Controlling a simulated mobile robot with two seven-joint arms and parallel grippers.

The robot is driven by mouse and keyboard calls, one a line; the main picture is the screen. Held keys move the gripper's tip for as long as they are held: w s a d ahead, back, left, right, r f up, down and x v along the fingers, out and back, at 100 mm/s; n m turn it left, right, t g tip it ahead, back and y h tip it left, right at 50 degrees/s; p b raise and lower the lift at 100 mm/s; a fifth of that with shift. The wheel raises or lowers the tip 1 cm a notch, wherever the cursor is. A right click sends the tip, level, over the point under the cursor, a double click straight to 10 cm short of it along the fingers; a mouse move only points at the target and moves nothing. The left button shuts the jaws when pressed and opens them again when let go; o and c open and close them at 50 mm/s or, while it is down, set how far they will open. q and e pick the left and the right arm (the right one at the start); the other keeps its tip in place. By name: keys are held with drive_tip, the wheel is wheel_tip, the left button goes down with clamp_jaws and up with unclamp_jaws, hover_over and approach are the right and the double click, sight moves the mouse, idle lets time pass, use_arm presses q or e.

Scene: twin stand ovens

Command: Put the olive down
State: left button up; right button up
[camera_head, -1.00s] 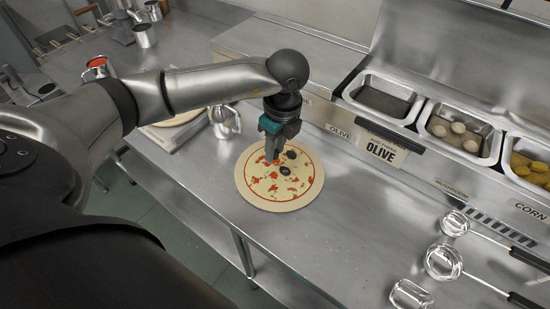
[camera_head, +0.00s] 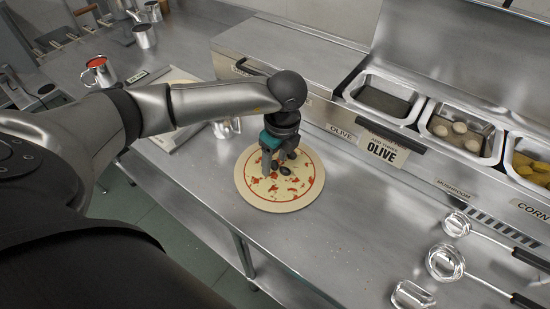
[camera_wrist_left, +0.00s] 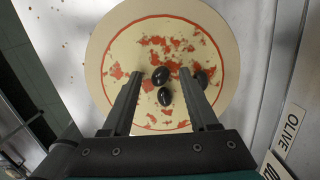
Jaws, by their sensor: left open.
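The pizza (camera_head: 262,198) lies flat on the steel counter, with red sauce and bits of red topping. My left gripper (camera_head: 276,165) is over its far part, pointing down with its fingers apart. In the left wrist view, the open left gripper (camera_wrist_left: 161,74) has two black olives between its fingers, one olive (camera_wrist_left: 161,75) at the fingertips and another olive (camera_wrist_left: 164,96) nearer the palm. A third olive (camera_wrist_left: 203,78) is just outside the right finger. The olives look to rest on the pizza. My right gripper is not in view.
An empty-looking olive bin (camera_head: 383,102), a mushroom bin (camera_head: 460,130) and a corn bin (camera_head: 530,165) stand behind, with an olive label (camera_head: 383,150). Ladles (camera_head: 445,262) lie at the right.

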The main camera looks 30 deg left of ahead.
use_arm(q)
wheel_tip(320, 180, up, 12)
drive_tip(key=d+p, duration=0.1)
drive_tip(key=shift+s+d+r, duration=0.15)
drive_tip(key=shift+d, duration=0.05)
idle(0.3)
drive_tip(key=shift+d, duration=0.1)
